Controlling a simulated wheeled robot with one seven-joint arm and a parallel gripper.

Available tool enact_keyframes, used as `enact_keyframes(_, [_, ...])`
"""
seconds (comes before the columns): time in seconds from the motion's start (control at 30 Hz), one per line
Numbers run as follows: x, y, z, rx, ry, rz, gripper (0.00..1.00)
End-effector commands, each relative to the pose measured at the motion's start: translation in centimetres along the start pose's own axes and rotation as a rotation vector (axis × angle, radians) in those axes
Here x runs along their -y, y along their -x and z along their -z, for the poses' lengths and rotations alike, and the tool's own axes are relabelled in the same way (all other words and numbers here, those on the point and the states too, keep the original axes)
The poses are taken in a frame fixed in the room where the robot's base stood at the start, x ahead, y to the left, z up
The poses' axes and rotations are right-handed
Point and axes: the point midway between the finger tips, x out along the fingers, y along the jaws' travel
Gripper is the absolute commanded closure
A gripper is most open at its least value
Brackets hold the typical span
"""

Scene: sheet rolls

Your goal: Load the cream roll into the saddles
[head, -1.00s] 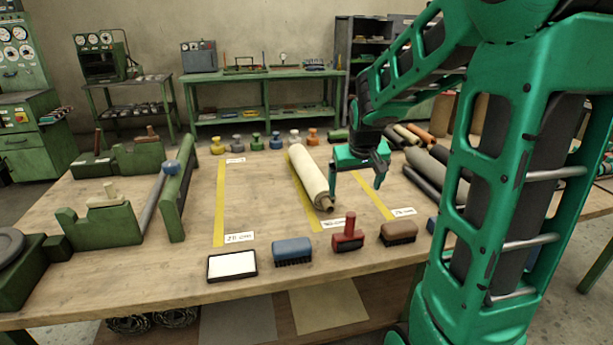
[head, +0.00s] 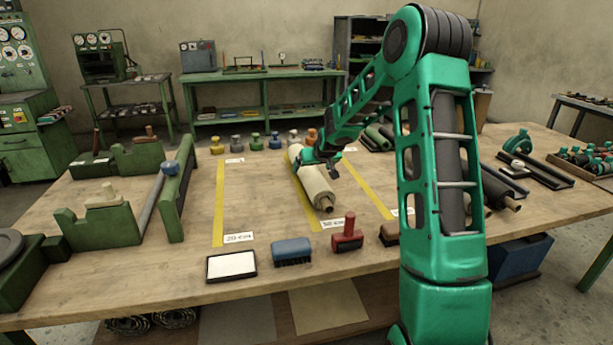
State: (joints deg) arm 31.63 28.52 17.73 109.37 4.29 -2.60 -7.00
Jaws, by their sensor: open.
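The cream roll (head: 317,187) lies on the table along a yellow strip, with its core end pointing toward the front. My gripper (head: 318,172) is over the far half of the roll, with its fingers low around or just above it. It is open; whether the fingers touch the roll cannot be told. Green saddle blocks stand at the left of the table: one in front (head: 103,220) and one behind (head: 138,158). A grey rod and a long green bar stand to their right.
A red-handled tool (head: 347,234), a blue brush (head: 292,251) and a white pad (head: 231,266) line the front edge. Several coloured knobbed weights (head: 255,143) stand at the back. Dark rolls lie right, partly behind my arm.

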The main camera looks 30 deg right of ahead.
Motion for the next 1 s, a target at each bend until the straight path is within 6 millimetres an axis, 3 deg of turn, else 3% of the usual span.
enact_keyframes(0.27, [0.1, -1.7, -0.1, 0.002, 0.001, 0.0, 0.08])
enact_keyframes(0.63, [0.3, -6.0, -0.2, 0.002, 0.0, 0.0, 0.08])
enact_keyframes(0.97, [0.3, -6.4, -0.1, 0.001, 0.001, 0.0, 0.08])
enact_keyframes(1.0, [0.3, -6.4, -0.1, 0.001, 0.001, 0.0, 0.16])
